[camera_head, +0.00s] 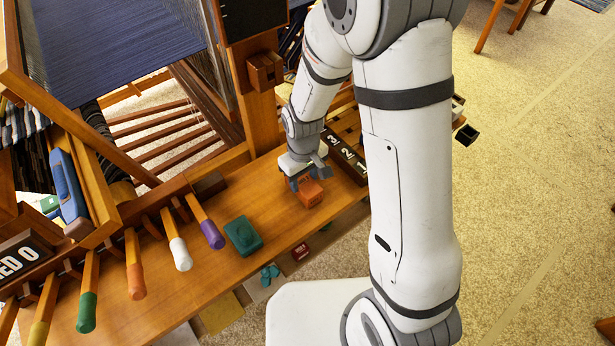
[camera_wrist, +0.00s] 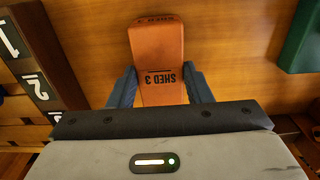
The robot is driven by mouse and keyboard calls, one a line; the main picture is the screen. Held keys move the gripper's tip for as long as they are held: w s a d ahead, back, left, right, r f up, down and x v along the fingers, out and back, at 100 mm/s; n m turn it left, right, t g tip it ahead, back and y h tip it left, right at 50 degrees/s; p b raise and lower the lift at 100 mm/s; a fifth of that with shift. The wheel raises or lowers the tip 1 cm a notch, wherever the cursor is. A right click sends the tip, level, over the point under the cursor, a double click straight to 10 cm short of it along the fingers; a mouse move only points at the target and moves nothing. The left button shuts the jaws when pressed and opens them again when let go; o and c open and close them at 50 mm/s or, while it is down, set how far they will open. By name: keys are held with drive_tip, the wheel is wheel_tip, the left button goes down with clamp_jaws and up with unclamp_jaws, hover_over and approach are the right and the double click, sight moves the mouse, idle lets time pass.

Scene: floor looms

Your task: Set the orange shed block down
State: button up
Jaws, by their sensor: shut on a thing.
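The orange shed block (camera_wrist: 157,52) is marked "SHED 3" and lies between the two fingers of my gripper (camera_wrist: 160,88) in the wrist view. The fingers are shut on its sides. In the head view the orange block (camera_head: 309,193) is under my gripper (camera_head: 306,178), at or just above the wooden bench (camera_head: 262,205). I cannot tell whether its underside touches the wood.
A dark numbered strip (camera_head: 345,156) lies to the right of the block; it also shows in the wrist view (camera_wrist: 38,62). A green block (camera_head: 242,236) sits to the left on the bench. Colour-tipped pegs (camera_head: 180,254) stick out at the left. Bare wood lies between block and green block.

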sight(304, 181)
drive_tip(key=shift+f, duration=0.2)
drive_tip(key=o, duration=1)
drive_tip(key=shift+o, duration=0.2)
wheel_tip(304, 181, up, 12)
drive_tip(key=r+p, duration=0.1)
drive_tip(key=p, duration=0.1)
drive_tip(key=s+d+r+m+t, duration=0.2)
drive_tip(key=s+d+r+m, duration=0.4)
drive_tip(key=s+d+r, duration=0.4)
drive_tip(key=s+d, duration=0.1)
drive_tip(key=d, duration=0.2)
drive_tip(key=shift+s+m, duration=0.4)
